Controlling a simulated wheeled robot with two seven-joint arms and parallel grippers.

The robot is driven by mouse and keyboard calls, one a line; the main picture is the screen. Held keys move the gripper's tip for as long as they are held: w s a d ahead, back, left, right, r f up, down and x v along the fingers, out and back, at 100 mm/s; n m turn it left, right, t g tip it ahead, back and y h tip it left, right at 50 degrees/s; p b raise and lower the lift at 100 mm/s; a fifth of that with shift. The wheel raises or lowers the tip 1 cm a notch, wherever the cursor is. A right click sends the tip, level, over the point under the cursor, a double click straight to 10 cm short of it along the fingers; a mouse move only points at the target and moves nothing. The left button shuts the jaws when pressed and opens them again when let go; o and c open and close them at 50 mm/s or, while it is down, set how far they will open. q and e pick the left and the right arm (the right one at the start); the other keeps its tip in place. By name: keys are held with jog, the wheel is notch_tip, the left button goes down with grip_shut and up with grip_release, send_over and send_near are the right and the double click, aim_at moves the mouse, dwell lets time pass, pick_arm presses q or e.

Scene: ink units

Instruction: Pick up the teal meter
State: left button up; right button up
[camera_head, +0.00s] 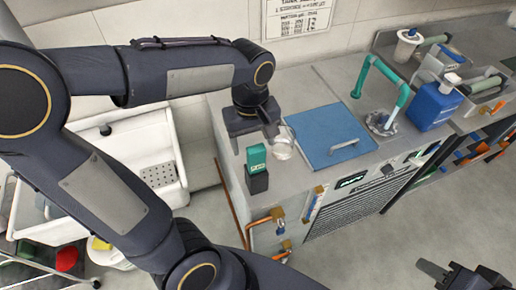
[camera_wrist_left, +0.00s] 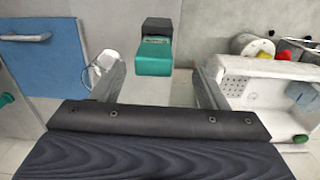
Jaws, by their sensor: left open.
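The teal meter (camera_head: 256,157) stands upright on a dark block at the front left corner of the grey counter unit. It also shows in the left wrist view (camera_wrist_left: 154,58), with its dark block (camera_wrist_left: 157,27) beyond it. My left gripper (camera_head: 254,136) is open and empty, close to the meter on its far side in the head view. In the left wrist view the meter lies ahead, between the lines of the two fingers and apart from both. My right gripper (camera_head: 462,275) is at the bottom right edge, partly cut off; its fingers are unclear.
A clear glass vessel (camera_head: 282,149) stands right beside the meter. A blue lid with a handle (camera_head: 330,133) covers the counter's middle. A teal tap (camera_head: 378,75) and a blue bottle (camera_head: 433,104) stand further right. A white sink (camera_head: 125,150) is at left.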

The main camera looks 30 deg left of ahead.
aim_at(256, 158)
pick_arm(q)
jog(key=shift+w+f, duration=0.15)
jog(key=shift+w, duration=0.15)
jog(key=shift+w+f, duration=0.1)
jog(key=shift+f, duration=0.85)
notch_tip(256, 158, down, 6)
jog(key=shift+w+d+r+p, duration=0.1)
jog(key=shift+d+r+p, duration=0.05)
jog(key=shift+p, duration=0.25)
jog(key=c, duration=1.1)
